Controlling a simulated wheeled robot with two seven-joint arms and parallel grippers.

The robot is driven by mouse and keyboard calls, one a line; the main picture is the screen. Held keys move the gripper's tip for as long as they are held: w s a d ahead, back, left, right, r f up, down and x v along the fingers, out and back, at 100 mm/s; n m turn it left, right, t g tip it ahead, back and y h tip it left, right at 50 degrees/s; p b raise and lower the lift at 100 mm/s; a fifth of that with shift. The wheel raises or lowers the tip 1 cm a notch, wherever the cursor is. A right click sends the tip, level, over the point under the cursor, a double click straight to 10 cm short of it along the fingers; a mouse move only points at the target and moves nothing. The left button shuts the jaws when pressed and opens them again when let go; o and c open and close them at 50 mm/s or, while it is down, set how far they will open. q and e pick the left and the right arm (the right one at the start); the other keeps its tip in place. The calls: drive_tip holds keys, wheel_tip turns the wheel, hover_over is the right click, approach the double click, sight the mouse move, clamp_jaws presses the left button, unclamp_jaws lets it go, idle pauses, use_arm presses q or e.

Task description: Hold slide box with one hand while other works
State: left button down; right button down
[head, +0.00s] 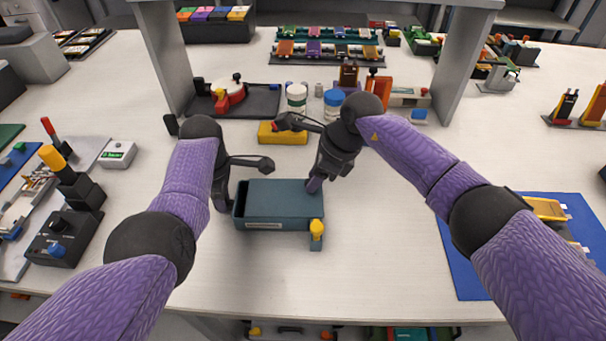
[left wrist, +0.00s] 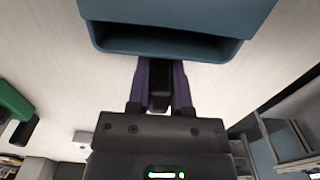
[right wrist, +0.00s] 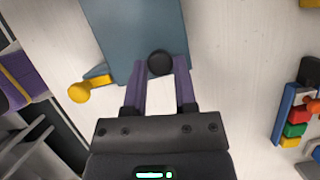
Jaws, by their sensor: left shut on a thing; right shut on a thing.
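The slide box (head: 272,208) is a teal oblong box lying on the white table, with a pale label on its front. A yellow knob (head: 317,228) stands on a small teal bracket at its right front corner. My left gripper (head: 226,198) is shut at the box's left end; in the left wrist view a dark piece sits between its fingers (left wrist: 160,72), below the hollow end of the box. My right gripper (head: 315,184) is at the box's right end; in the right wrist view its fingers (right wrist: 160,66) are shut around a black round knob (right wrist: 160,62).
A yellow block (head: 283,134), a white jar (head: 296,97) and a blue-lidded jar (head: 334,100) stand behind the box. A blue mat (head: 465,262) lies at the right. A black control box (head: 62,238) stands at the left. The table in front of the box is clear.

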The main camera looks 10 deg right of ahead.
drive_tip(key=d, duration=0.7)
drive_tip(key=s+d, duration=0.1)
drive_tip(key=d, duration=0.2)
drive_tip(key=shift+s+d, duration=0.1)
drive_tip(key=shift+d, duration=0.15)
drive_tip(key=shift+c, duration=1.9)
unclamp_jaws()
drive_tip(key=shift+r, duration=0.1)
drive_tip(key=v, duration=1.2)
